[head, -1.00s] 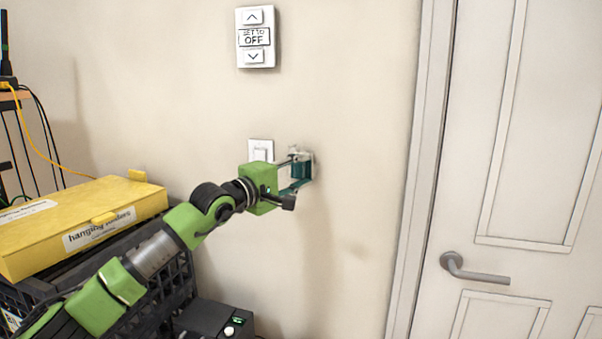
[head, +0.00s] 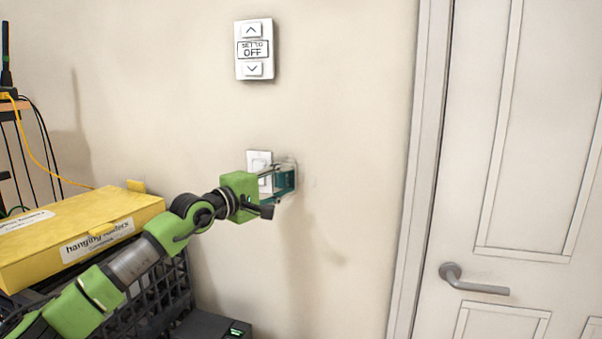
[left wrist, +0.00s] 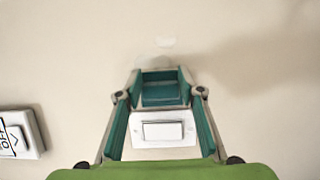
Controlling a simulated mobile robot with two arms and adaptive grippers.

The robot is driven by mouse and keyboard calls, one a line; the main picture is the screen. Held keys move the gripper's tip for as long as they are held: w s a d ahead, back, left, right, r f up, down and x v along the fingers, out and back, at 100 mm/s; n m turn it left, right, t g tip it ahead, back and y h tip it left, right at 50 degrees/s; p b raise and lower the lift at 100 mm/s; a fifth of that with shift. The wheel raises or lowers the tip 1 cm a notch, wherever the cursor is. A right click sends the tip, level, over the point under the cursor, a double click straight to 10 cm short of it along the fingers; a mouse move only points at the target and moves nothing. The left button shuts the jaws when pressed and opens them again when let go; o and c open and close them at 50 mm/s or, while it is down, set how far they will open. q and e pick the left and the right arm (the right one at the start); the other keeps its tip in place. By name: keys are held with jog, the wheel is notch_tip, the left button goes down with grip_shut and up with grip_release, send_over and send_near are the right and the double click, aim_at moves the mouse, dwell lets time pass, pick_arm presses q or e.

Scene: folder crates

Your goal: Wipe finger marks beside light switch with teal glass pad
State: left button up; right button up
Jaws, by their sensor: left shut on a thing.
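The light switch (head: 258,161) is a white plate with a rocker on the beige wall; the gripper partly covers it. My left gripper (head: 287,177) is shut on the teal glass pad (head: 283,183) at the wall, just right of the switch. In the left wrist view the pad (left wrist: 163,91) sits between the fingertips, and the switch (left wrist: 163,131) shows between the fingers. The pad looks at or very near the wall; contact cannot be told. A faint pale mark (left wrist: 165,42) shows on the wall beyond the pad. My right gripper is not in view.
A control panel reading "OFF" (head: 254,50) is on the wall above. A yellow hanging-folders box (head: 75,235) sits on a black crate (head: 165,300) at left. A white door with a lever handle (head: 474,287) is at right.

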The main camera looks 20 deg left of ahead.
pick_arm(q)
jog(key=shift+d, duration=0.5)
jog(key=shift+d+b, duration=0.5)
jog(key=shift+d, duration=1.25)
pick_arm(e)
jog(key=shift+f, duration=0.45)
pick_arm(q)
jog(key=shift+s+d+f+b, duration=0.1)
jog(key=shift+d+f+b, duration=0.05)
jog(key=shift+d+b, duration=0.75)
jog(key=shift+d, duration=0.45)
jog(key=shift+d+b, duration=0.35)
jog(key=shift+d, duration=0.1)
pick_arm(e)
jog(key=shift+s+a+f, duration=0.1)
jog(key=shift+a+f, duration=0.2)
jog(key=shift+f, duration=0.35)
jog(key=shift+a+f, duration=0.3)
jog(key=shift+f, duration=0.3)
pick_arm(q)
jog(key=shift+a, duration=0.1)
